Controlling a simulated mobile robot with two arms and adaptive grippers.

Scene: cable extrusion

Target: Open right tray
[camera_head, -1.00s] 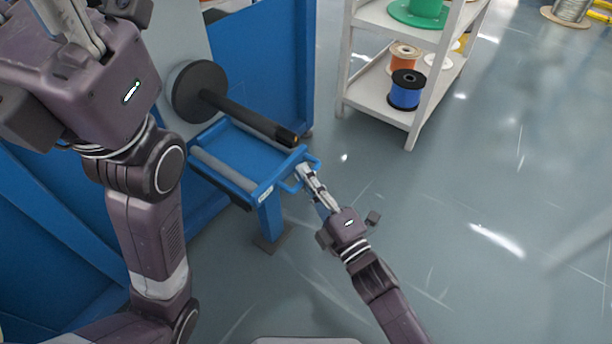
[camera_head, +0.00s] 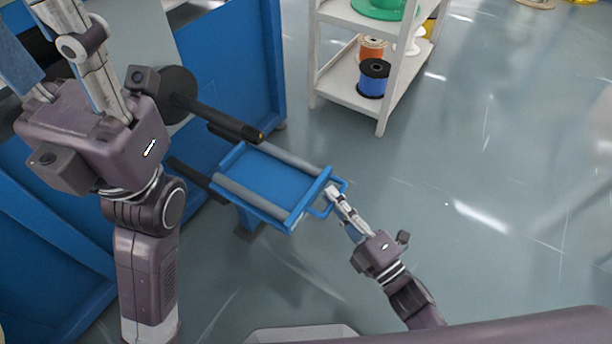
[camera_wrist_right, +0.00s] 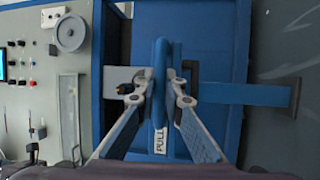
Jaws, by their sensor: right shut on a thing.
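The blue right tray (camera_head: 262,180) sticks out from the blue machine in the head view, with grey rollers along two sides and black rails behind it. Its blue loop handle (camera_head: 325,208) is at the near right end. My right gripper (camera_head: 333,192) is shut on this handle. In the right wrist view the handle (camera_wrist_right: 160,85) runs between the two fingers, with a "PULL" label (camera_wrist_right: 160,141) by it. My left gripper (camera_head: 95,70) is at the upper left in the head view, away from the tray; its fingertips are cut off by the frame edge.
A black spindle (camera_head: 215,113) projects from the machine (camera_head: 228,60) above the tray's far side. A white shelf (camera_head: 330,80) with blue (camera_head: 374,80), orange (camera_head: 373,48) and green (camera_head: 382,6) spools stands behind. The floor to the right is clear.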

